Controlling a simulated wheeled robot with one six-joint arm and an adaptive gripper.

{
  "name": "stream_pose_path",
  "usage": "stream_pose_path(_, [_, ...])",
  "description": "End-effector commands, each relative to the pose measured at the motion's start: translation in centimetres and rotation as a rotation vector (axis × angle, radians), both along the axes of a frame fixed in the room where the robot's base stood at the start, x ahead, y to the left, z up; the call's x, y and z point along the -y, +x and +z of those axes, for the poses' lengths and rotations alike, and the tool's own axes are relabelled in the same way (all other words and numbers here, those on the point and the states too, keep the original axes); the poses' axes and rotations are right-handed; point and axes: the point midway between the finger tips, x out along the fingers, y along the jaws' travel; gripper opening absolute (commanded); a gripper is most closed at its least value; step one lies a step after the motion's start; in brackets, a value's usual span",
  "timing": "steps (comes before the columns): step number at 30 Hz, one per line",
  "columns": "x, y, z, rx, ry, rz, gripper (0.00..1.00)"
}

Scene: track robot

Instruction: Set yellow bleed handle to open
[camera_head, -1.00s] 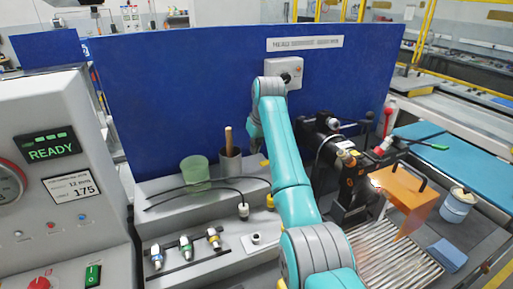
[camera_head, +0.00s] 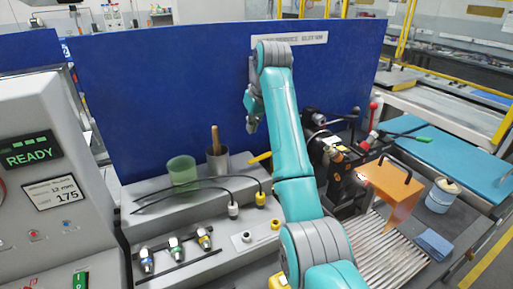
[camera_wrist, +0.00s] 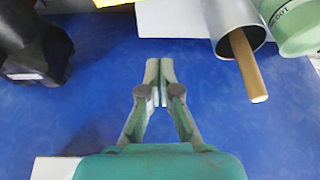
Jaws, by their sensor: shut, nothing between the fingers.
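A yellow handle (camera_head: 260,157) shows in the head view just left of my arm, low in front of the blue panel. A yellow edge (camera_wrist: 112,3) at the top of the wrist view may be the same handle, mostly cut off. My gripper (camera_head: 252,129) hangs in front of the blue panel, above the handle and apart from it. In the wrist view my gripper (camera_wrist: 154,64) has its fingers together with nothing between them. The handle's pivot and right end are hidden behind my arm.
A metal cup (camera_head: 218,163) with a wooden-handled tool and a green cup (camera_head: 182,172) stand left of the handle. Black hoses with white and yellow ends (camera_head: 262,199) lie in front. A dark machine with an orange guard (camera_head: 391,186) stands right of my arm. The blue panel (camera_head: 160,95) closes the back.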

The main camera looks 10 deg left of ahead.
Motion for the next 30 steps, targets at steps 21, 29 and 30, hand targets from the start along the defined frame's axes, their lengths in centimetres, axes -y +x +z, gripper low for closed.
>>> stream_pose_path(21, [11.6,-12.7,-2.8,0.337,0.271,0.075,0.00])
stream_pose_path(29, [11.0,-12.5,-3.8,0.344,0.278,0.079,0.00])
stream_pose_path(30, [10.7,-12.2,-4.2,0.344,0.278,0.079,0.00])
